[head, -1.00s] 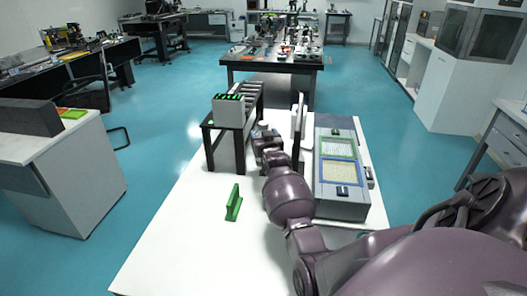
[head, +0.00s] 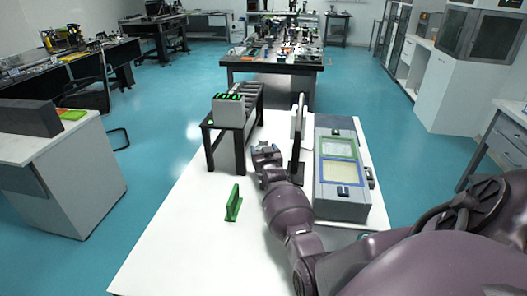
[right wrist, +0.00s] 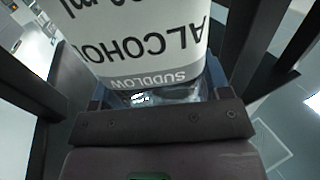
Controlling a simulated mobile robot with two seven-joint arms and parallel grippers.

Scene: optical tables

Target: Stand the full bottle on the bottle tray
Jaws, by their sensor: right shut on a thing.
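My right gripper (head: 266,150) is shut on a bottle (right wrist: 140,42). The label fills the upper middle, just beyond the dark gripper body. In the head view the gripper is low between the black stand and the grey case, and the bottle is too small or hidden to make out. I cannot tell the bottle's fill level. No thing is clearly recognisable as the bottle tray. My left gripper is not in view.
A black-legged stand (head: 241,150) carries a pale box with green tops (head: 228,109). A green bracket (head: 233,204) stands on the white table (head: 185,245), whose near left is clear.

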